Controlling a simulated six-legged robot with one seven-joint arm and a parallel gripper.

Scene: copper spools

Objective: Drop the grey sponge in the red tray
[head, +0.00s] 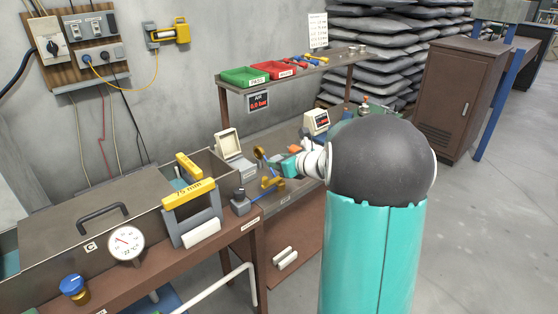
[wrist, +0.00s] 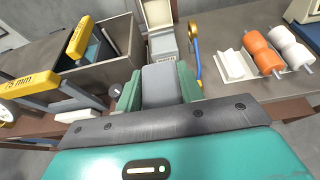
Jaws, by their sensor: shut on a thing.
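In the wrist view my gripper (wrist: 160,82) has its two green fingers closed on the sides of a grey block, the grey sponge (wrist: 160,88). In the head view my arm covers most of the gripper, and I cannot make out the sponge there. The red tray (head: 279,70) sits on the raised shelf at the back, right beside a green tray. It is above and behind the workbench, apart from my gripper. The red tray does not show in the wrist view.
The green tray (head: 244,77) is left of the red one; small tools lie to its right. Below are an open-lidded grey box (wrist: 162,44), a white block (wrist: 231,65) and orange-and-white spools (wrist: 263,53). A metal tank (head: 110,205) with yellow-handled frames stands left.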

